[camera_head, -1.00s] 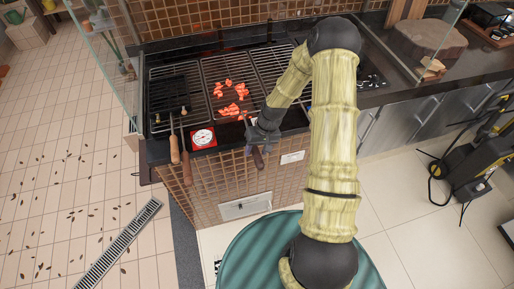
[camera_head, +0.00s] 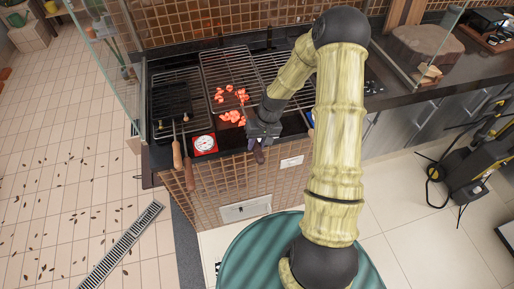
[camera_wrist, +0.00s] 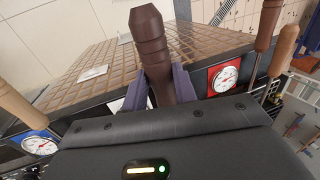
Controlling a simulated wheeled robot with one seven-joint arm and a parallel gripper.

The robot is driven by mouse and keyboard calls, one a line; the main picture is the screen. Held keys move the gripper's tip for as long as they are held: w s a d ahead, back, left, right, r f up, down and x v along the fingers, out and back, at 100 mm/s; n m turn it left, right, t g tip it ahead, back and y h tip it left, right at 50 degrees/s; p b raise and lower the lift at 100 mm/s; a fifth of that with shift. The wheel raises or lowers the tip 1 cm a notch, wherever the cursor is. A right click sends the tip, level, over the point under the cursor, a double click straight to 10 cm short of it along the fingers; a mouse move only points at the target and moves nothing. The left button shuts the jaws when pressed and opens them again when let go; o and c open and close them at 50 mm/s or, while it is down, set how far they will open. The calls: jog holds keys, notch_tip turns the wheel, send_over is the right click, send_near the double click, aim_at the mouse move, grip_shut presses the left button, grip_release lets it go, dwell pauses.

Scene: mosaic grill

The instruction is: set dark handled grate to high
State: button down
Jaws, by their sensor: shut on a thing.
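My gripper (camera_head: 261,143) is shut on a dark brown turned handle (camera_wrist: 155,45) at the front of the grill. In the wrist view the handle stands between the two purple fingers and sticks out past them. In the head view its end (camera_head: 259,156) shows just below my gripper. The middle wire grate (camera_head: 226,66) lies above the glowing red coals (camera_head: 231,117), with a dark gap at its front. My arm hides part of the grates to the right, and the join between handle and grate is hidden.
Two other wooden handles (camera_head: 177,153) hang at the left grate, beside a red-framed dial (camera_head: 204,144). A blue-framed dial (camera_wrist: 40,146) and another handle (camera_wrist: 16,104) show at the wrist view's left. A glass panel (camera_head: 112,60) stands left of the grill.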

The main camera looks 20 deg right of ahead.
notch_tip(320, 180, up, 5)
jog(key=shift+p, duration=0.7)
jog(key=shift+w, duration=0.25)
jog(key=c, duration=1.2)
grip_release()
jog(key=shift+r, duration=0.1)
jog(key=shift+c, duration=0.2)
jog(key=shift+o, duration=0.7)
jog(key=shift+s, duration=0.25)
jog(key=shift+w, duration=0.1)
jog(key=b+v, duration=0.4)
jog(key=v, duration=1.3)
jog(key=shift+b, duration=0.35)
